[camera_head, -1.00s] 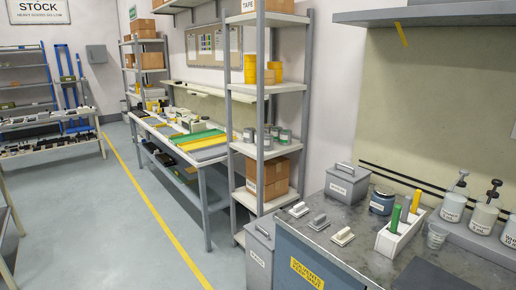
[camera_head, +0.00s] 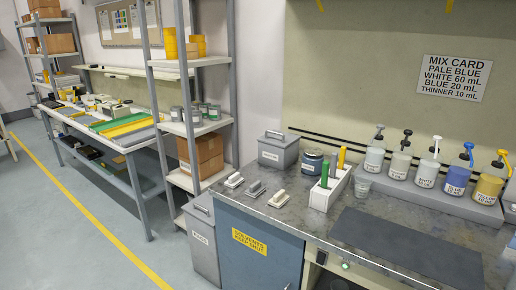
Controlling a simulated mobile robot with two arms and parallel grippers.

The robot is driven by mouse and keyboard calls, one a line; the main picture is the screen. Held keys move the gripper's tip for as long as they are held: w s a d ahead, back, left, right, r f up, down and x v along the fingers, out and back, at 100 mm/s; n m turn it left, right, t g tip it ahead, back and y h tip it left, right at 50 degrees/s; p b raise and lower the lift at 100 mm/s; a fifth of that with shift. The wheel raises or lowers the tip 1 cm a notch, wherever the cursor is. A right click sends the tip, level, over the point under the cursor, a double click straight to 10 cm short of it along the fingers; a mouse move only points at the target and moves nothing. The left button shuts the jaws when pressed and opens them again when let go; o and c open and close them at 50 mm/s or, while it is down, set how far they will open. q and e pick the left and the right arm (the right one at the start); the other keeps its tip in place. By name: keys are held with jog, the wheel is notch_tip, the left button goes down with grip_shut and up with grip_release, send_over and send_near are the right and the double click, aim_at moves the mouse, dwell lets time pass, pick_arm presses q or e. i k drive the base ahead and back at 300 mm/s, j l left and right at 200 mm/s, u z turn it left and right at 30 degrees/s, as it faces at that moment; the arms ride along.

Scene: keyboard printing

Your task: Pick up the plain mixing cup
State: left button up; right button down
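A plain, clear mixing cup (camera_head: 363,187) stands upright on the grey worktop, just right of the white holder. It is small and see-through, and its markings cannot be made out. Neither of my grippers is in view.
A white holder (camera_head: 319,199) with green and yellow handled tools stands left of the cup. Several labelled pump bottles (camera_head: 427,170) stand on a grey ledge (camera_head: 468,205) behind it to the right. A dark mat (camera_head: 405,245) lies in front. A grey lidded box (camera_head: 278,154) and dark jar (camera_head: 312,163) stand behind.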

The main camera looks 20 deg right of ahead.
aim_at(362, 187)
jog(key=z, duration=1.3)
jog(key=i, duration=0.15)
